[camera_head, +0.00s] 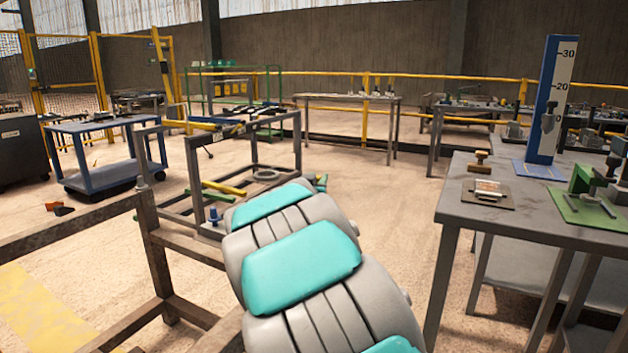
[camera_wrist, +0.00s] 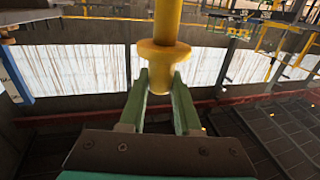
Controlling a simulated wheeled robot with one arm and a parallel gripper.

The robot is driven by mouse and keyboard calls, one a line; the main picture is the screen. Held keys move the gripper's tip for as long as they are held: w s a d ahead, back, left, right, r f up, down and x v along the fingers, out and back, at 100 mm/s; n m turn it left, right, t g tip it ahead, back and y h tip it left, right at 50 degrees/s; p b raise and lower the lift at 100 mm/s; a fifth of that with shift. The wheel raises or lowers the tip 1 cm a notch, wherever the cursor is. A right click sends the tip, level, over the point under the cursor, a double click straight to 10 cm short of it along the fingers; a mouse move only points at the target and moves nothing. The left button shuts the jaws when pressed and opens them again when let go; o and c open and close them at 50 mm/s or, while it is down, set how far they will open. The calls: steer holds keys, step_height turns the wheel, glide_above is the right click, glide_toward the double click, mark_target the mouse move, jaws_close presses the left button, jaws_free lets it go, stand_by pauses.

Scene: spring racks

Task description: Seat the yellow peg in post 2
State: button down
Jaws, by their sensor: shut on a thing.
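The yellow peg (camera_wrist: 163,52) shows in the wrist view, with a wide collar, a shaft running up out of the picture and a shorter thick end below the collar. My gripper (camera_wrist: 159,80) has its two green fingers shut on that thick end, just below the collar. I cannot pick out post 2 in either view.
A rusty frame (camera_head: 150,225) stands at the left, close to my arm. A small blue peg-like piece (camera_head: 213,215) sits on the low rack. A grey table (camera_head: 540,215) stands at the right, bearing a blue scale post (camera_head: 549,100). Open floor lies between.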

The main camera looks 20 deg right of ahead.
steer(key=shift+f+b, duration=1.7)
steer(key=shift+f, duration=1.2)
steer(key=shift+r+p, duration=0.1)
steer(key=shift+p, duration=0.75)
step_height(320, 180, down, 7)
steer(key=b, duration=0.3)
steer(key=shift+b, duration=0.3)
stand_by(2.5)
steer(key=c, duration=0.5)
jaws_free()
steer(key=shift+c, duration=0.2)
